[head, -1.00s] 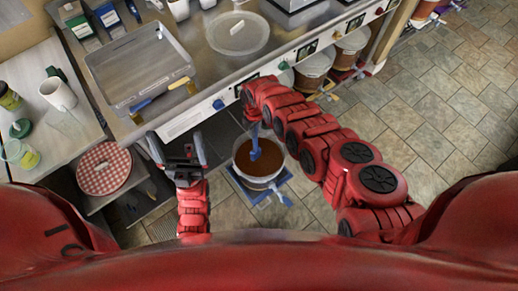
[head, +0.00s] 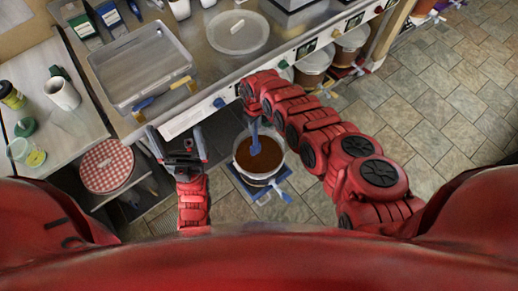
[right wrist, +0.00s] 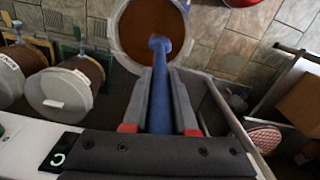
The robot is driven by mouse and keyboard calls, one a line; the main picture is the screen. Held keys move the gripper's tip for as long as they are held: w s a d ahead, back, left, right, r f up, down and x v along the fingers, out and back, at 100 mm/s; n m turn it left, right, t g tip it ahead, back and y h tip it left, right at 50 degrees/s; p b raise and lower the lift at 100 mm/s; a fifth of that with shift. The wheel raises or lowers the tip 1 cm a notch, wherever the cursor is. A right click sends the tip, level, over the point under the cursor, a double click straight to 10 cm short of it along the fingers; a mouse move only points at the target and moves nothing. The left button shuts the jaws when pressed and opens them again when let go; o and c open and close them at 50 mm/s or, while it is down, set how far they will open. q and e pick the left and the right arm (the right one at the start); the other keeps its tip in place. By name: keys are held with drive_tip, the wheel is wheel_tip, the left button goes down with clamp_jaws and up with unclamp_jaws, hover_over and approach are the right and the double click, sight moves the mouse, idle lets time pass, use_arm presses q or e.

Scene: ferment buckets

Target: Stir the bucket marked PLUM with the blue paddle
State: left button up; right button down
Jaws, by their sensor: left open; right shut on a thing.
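A bucket of brown liquid (head: 270,163) stands on the floor on a blue wheeled base (head: 249,188); I cannot read a PLUM mark on it. It also shows at the top of the right wrist view (right wrist: 122,35). My right gripper (right wrist: 160,76) is shut on the handle of the blue paddle (right wrist: 160,105). The paddle (head: 255,138) reaches down into the bucket, its lower end at or in the liquid. The right fingers are hidden behind my arm in the head view. My left gripper (head: 180,142) is open and empty, left of the bucket.
More lidded buckets (head: 312,68) stand under the counter to the right. A red checked round cover (head: 106,166) is at left. Tiled floor lies open at right.

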wheel_tip(320, 180, up, 4)
drive_tip(key=p, duration=0.3)
drive_tip(key=shift+p, duration=0.35)
idle(0.5)
